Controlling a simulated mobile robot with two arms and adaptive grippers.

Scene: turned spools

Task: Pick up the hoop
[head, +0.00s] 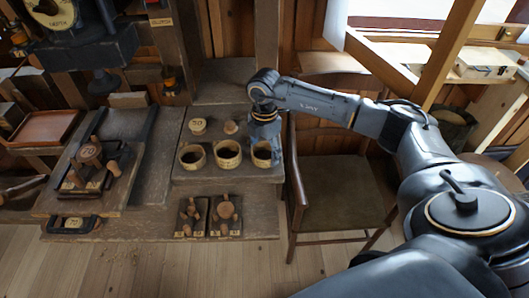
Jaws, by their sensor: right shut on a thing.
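Three round, light woven-looking hoops stand in a row on the dark wooden bench (213,178): a left one (192,165), a middle one (228,162) and a right one (263,161). My right gripper (266,138) points down at the right hoop and is shut on its far rim. The fingertips are small and partly hidden at the rim. I cannot tell whether this hoop is clear of the bench top. My left gripper is not in view.
Behind the hoops are a pale round piece (198,126) and a small brown spool (231,127). Turned wooden pieces (226,209) lie on the lower front ledge. A chair (340,190) stands close to the bench's right. A dark machine (75,45) is at the back left.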

